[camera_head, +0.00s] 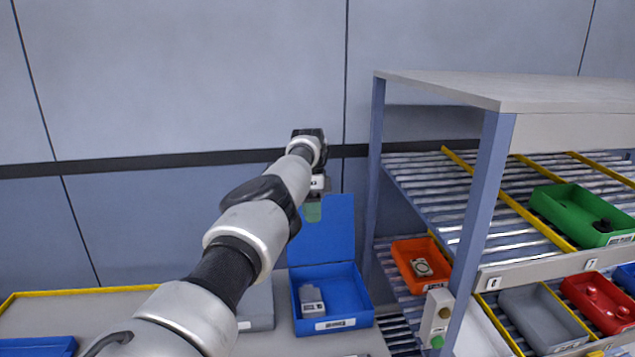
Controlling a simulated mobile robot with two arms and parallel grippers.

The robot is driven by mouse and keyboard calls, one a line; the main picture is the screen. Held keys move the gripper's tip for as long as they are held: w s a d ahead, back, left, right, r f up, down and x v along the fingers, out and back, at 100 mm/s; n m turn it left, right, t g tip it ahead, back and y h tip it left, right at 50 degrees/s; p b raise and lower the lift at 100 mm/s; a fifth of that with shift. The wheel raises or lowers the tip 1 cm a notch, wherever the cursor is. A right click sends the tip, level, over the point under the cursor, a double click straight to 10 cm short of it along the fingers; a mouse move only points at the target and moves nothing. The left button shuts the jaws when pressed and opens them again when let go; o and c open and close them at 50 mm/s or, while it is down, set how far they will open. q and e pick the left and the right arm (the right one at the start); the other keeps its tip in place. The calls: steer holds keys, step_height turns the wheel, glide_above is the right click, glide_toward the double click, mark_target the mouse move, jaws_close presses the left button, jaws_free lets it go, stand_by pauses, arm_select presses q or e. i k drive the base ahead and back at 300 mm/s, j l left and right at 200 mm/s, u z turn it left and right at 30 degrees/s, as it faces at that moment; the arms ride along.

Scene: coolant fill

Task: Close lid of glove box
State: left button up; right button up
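The glove box is a blue open box (364,309) standing on the grey work table. Its blue lid (335,240) stands upright at the back, so the box is open. A small grey object (311,299) lies inside at the left. My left arm reaches in from the bottom. My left gripper (313,212) points down in front of or over the lid's upper left part, with greenish fingertips. I cannot tell whether it touches the lid or whether its fingers are open. My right gripper is not in view.
A grey box (258,308) stands just left of the blue box, partly behind my arm. A shelf rack (470,225) stands close on the right, with an orange bin (421,262), a green bin (583,213) and a red bin (601,301). Another blue bin (38,346) is at the lower left.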

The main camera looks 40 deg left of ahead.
mark_target(331, 239)
steer(key=i+j, duration=0.9)
steer(key=j, duration=0.25)
